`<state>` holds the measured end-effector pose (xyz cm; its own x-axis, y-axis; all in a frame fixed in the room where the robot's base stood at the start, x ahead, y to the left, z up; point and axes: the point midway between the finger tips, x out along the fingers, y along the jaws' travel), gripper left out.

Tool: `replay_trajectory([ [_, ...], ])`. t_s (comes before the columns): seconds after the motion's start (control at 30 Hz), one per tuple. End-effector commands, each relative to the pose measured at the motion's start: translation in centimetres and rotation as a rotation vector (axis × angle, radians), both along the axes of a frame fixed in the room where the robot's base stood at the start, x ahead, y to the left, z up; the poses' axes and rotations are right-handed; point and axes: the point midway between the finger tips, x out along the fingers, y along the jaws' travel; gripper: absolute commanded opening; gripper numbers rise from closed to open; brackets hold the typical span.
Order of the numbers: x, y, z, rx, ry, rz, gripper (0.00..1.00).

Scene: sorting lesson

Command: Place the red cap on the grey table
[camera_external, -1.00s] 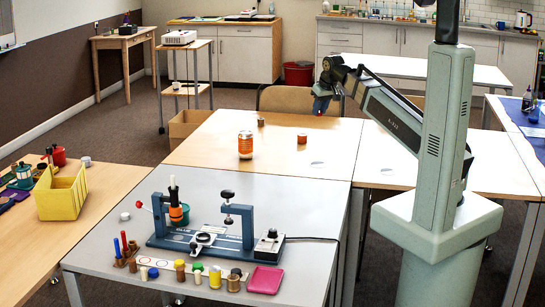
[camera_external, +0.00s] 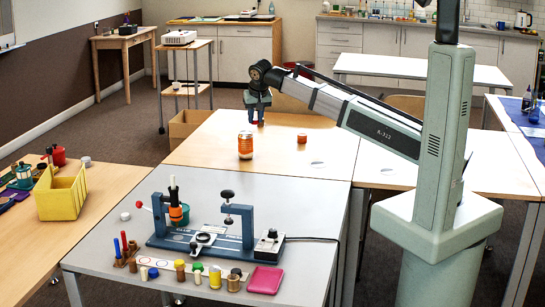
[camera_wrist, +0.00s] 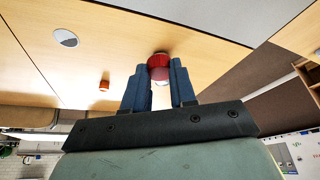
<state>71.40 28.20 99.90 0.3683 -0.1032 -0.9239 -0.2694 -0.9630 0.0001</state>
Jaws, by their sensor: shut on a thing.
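My gripper (camera_external: 257,115) is shut on the red cap (camera_wrist: 158,61) and hangs above the far part of the wooden table. The grey table (camera_external: 115,250) stands nearer the external camera, in front of the wooden table.
A jar with an orange label (camera_external: 245,146) and an orange-red cap (camera_external: 302,138) stand on the wooden table (camera_external: 205,150). The grey table bears a blue press (camera_external: 165,240), a control box (camera_external: 269,243), several small containers and a pink tray (camera_external: 265,280). Its far right part is clear.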

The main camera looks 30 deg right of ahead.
Motion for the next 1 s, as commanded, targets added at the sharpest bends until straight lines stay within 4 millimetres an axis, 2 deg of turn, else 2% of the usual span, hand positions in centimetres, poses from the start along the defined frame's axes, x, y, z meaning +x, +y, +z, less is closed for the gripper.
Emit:
replay_trajectory([
  [0.03, 0.1, 2.1, 0.1, 0.000, 0.001, -0.009, 0.00],
  [0.27, -0.9, 9.6, 0.1, -0.001, -0.001, -0.079, 0.00],
  [0.47, -2.6, 16.5, 0.1, -0.001, -0.001, -0.144, 0.00],
  [0.77, -6.7, 27.0, 0.1, -0.001, 0.000, -0.243, 0.00],
  [1.0, -11.3, 35.5, 0.1, 0.000, -0.001, -0.324, 0.00],
])
